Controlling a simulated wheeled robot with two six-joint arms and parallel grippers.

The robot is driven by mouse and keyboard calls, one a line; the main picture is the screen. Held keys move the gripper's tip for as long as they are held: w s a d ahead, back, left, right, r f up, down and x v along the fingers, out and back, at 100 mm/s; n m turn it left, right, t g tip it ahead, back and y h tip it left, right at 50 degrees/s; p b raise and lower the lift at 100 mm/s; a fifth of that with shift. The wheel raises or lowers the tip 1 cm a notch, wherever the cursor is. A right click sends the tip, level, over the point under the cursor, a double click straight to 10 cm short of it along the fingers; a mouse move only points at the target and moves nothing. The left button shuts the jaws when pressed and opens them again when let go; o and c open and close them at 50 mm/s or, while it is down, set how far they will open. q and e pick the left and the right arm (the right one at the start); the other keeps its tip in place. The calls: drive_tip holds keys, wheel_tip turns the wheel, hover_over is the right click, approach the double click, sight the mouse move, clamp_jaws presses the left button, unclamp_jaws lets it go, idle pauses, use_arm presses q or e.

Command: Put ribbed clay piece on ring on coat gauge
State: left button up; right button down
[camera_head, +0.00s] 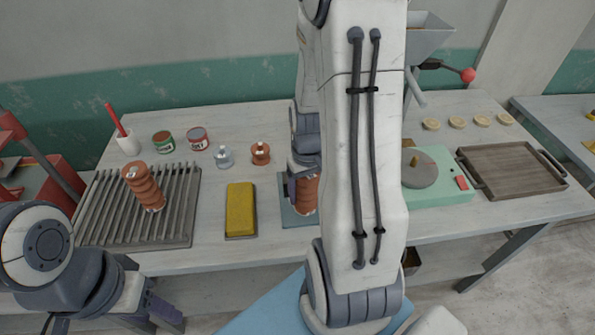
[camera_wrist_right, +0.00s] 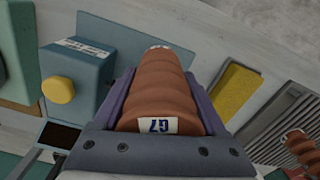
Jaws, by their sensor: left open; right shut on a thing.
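A brown ribbed clay piece labelled G7 (camera_wrist_right: 155,90) is between the fingers of my right gripper (camera_wrist_right: 160,95), which is shut on it. In the head view this piece (camera_head: 308,196) is partly hidden by my right arm and appears over a blue-grey base (camera_head: 288,222), likely the coat gauge. In the right wrist view a blue-grey block with a label and yellow knob (camera_wrist_right: 59,89) stands left of the piece, likely the same gauge. I see no ring; whether the piece touches the base is unclear. My left gripper (camera_head: 163,313) is open and empty in front of the table.
Another ribbed clay piece (camera_head: 143,188) is on a slatted rack (camera_head: 100,215). A yellow sponge-like block (camera_head: 240,210) lies between rack and gauge. Tins (camera_head: 197,138), a small brown spool (camera_head: 260,153) and a glass bottle (camera_head: 223,157) stand behind. A green wheel device (camera_head: 440,185) and tray (camera_head: 510,170) are right.

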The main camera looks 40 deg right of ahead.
drive_tip(key=w+d+f, duration=0.2)
drive_tip(key=w, duration=0.1)
drive_tip(key=shift+p, duration=0.3)
drive_tip(key=shift+w+d+f+p, duration=0.25)
drive_tip(key=shift+w+d+f, duration=0.15)
drive_tip(key=shift+w+f, duration=0.25)
drive_tip(key=shift+w+d+f+p, duration=0.2)
drive_tip(key=shift+w+d+f, duration=0.25)
drive_tip(key=shift+w, duration=0.25)
unclamp_jaws()
drive_tip(key=shift+a, duration=0.1)
